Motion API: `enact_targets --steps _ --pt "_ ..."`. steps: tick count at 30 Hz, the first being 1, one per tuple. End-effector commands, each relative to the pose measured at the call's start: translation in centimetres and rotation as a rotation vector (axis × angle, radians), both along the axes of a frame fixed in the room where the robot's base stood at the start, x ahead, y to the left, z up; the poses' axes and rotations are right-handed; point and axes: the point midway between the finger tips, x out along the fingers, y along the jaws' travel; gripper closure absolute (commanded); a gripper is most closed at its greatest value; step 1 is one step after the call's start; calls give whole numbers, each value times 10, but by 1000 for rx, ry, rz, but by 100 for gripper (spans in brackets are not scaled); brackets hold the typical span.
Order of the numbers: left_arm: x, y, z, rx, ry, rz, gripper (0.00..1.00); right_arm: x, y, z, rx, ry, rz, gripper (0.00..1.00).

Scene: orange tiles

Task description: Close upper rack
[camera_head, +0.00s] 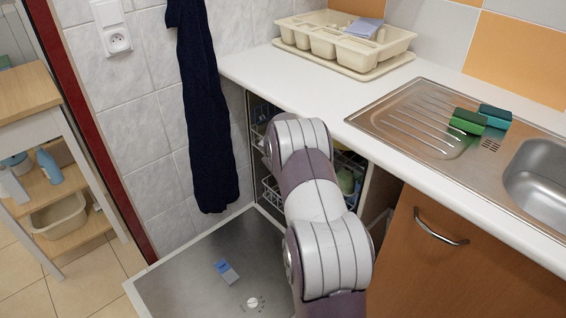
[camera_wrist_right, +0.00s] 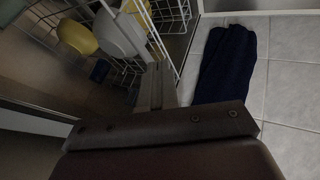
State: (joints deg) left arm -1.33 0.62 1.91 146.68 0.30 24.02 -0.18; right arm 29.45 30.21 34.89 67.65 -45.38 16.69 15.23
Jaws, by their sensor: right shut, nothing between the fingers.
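The dishwasher stands open under the counter, with its steel door (camera_head: 190,270) lowered flat. White wire racks show on both sides of my right arm: part of an upper one (camera_head: 258,135) and a lower one (camera_head: 270,192). My arm hides most of the racks and the gripper itself in the head view. In the right wrist view my right gripper (camera_wrist_right: 155,88) is shut and empty, beside the wires of a rack (camera_wrist_right: 152,30). Contact with the wires cannot be told. A yellow dish (camera_wrist_right: 78,37) and a white dish (camera_wrist_right: 118,35) sit within the rack. My left gripper is not in view.
A dark towel (camera_head: 203,110) hangs on the tiled wall left of the dishwasher. A blue-and-white item (camera_head: 227,271) lies on the door. The counter (camera_head: 300,86) runs above; a cabinet with a handle (camera_head: 441,229) is on the right. A wooden trolley (camera_head: 60,150) stands at left.

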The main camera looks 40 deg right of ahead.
Motion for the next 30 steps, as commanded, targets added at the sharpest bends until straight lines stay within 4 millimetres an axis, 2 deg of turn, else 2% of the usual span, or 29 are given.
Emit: enact_targets --steps 2,4,10,16,20,30 --pt "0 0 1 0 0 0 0 -4 5 8 0 0 0 100" --pt "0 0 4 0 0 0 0 -5 10 5 8 13 6 100" --pt "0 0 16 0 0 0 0 35 15 5 7 21 33 100" --pt "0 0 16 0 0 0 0 49 11 14 -3 -1 9 100" --pt "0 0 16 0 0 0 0 53 4 -1 3 2 -1 100" --pt "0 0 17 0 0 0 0 82 -30 -60 1 0 -1 100"
